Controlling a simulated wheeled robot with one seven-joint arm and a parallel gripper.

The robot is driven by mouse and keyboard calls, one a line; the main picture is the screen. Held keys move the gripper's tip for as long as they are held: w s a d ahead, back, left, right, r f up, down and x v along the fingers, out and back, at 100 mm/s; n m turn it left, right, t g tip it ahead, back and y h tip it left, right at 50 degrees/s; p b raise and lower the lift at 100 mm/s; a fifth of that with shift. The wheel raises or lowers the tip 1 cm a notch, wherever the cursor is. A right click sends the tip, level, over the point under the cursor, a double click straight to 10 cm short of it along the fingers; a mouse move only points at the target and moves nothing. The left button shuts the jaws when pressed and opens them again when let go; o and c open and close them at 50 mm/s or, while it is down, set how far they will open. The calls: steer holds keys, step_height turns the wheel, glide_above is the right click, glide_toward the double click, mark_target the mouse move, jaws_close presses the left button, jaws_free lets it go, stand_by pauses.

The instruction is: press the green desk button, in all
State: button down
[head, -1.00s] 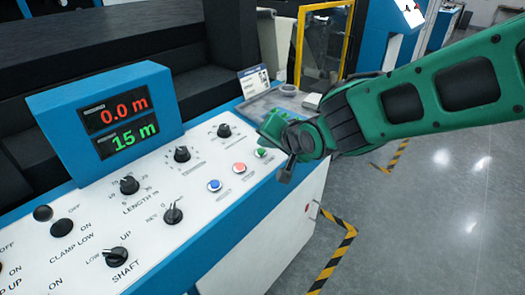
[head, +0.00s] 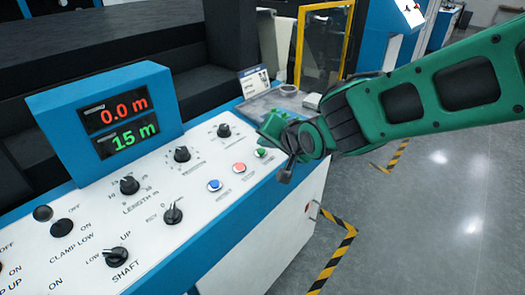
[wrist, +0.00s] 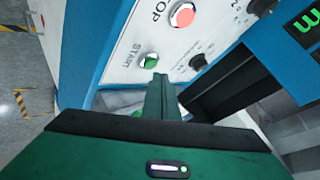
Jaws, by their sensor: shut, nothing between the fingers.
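The green button (head: 261,153) is the rightmost of three buttons on the white top of the desk panel. In the wrist view the green button (wrist: 149,61) sits beside the word START. My gripper (head: 284,172) hangs at the right end of the panel, close to the green button. In the wrist view my gripper's fingers (wrist: 160,80) are together, with their tips just below the green button's edge in the picture. I cannot tell whether they touch it. Nothing is held.
A red button (head: 239,168) and a blue button (head: 214,185) lie left of the green one. Several black knobs, such as one at the back (head: 224,130), stand on the panel. A display box (head: 103,108) reads 0.0 m and 15 m.

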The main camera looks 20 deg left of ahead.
steer(key=shift+f, duration=0.2)
steer(key=shift+f, duration=0.2)
